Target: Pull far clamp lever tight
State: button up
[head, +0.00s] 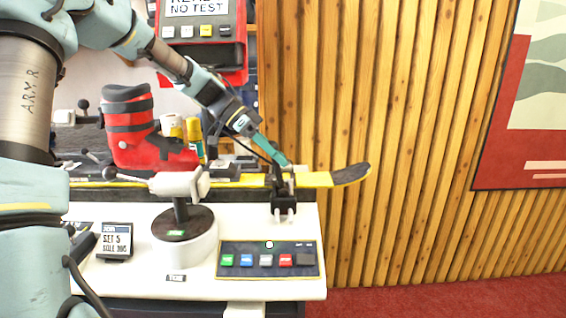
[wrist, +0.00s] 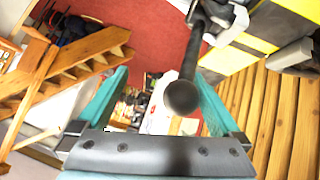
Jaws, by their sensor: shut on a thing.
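My gripper (head: 288,165) reaches down to the right part of the yellow and black ski (head: 318,180), at the black clamp (head: 284,203) on the bench's right edge. In the wrist view my gripper's teal fingers (wrist: 161,78) stand on either side of a dark clamp lever (wrist: 190,62) with a round knob, and they are shut on it. The lever runs up from the knob to a grey clamp body (wrist: 222,18). In the head view the lever is mostly hidden by the fingers.
A red ski boot (head: 135,130) stands on the ski to the left. A grey vise head (head: 178,184) on a round pedestal is in front of it. A button panel (head: 267,260) and a small display (head: 115,242) lie on the white bench. A slatted wood wall (head: 420,130) stands behind.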

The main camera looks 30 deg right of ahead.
jog(key=b+v, duration=0.1)
jog(key=v, duration=0.8)
jog(key=shift+r, duration=0.15)
jog(key=shift+s, duration=0.15)
